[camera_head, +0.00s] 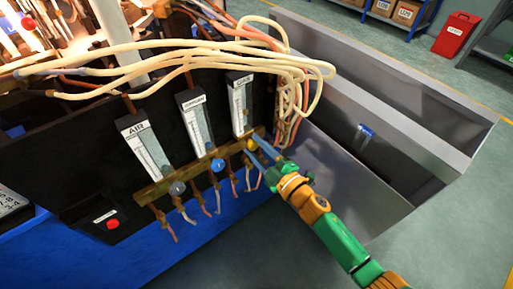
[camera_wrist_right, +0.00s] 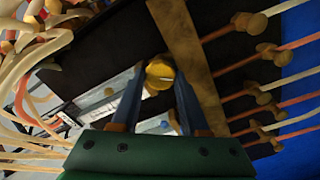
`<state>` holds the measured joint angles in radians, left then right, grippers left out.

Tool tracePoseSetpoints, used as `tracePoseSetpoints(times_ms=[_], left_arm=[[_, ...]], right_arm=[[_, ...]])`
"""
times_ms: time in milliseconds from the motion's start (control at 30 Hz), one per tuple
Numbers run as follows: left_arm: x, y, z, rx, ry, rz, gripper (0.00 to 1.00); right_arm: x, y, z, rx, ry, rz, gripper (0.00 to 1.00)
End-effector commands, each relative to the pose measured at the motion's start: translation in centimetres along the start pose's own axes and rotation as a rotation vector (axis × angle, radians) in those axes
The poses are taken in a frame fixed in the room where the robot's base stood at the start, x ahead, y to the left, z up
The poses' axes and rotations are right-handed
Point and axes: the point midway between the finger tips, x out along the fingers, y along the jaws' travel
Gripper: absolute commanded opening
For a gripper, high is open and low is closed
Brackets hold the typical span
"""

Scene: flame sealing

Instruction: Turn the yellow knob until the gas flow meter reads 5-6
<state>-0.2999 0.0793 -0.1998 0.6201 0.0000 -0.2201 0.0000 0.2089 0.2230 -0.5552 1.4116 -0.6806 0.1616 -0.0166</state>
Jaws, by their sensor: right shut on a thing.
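The yellow knob (camera_head: 250,144) sits on the brass bar under the right-hand flow meter (camera_head: 240,104), whose label looks like GAS. My right gripper (camera_head: 257,147) reaches it from the lower right, its two blue fingers around the knob. In the right wrist view the yellow knob (camera_wrist_right: 161,73) shows between the fingertips of the right gripper (camera_wrist_right: 160,85), which is shut on it. The meter's scale is too small to read. My left gripper is not in view.
Two other meters, one marked AIR (camera_head: 145,146) and a middle one (camera_head: 195,118), stand to the left with blue-grey knobs below. Pale hoses (camera_head: 190,50) arch above. A red button (camera_head: 112,223) is at lower left. A grey metal bin (camera_head: 400,110) stands at right.

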Motion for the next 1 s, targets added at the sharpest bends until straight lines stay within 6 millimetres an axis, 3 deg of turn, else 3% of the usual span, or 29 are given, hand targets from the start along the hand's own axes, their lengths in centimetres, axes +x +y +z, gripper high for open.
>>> tracePoseSetpoints(times_ms=[467,500,567,600,867,1000], left_arm=[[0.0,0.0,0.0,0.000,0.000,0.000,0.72],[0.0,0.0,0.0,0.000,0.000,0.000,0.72],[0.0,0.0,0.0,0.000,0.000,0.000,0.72],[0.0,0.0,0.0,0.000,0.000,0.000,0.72],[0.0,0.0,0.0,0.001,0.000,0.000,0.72],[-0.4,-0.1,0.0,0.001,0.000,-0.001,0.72]], right_arm=[[-0.1,-0.2,0.1,-0.010,-0.002,-0.003,0.00],[-0.1,-0.2,0.1,-0.010,-0.002,-0.003,0.53],[0.0,-0.1,0.1,-0.010,-0.002,-0.003,0.69],[0.0,-0.1,0.1,-0.010,-0.001,-0.003,0.72],[-0.1,-0.1,0.0,-0.010,-0.001,-0.001,0.72],[-2.2,0.0,0.0,-0.010,-0.003,-0.003,0.72]])
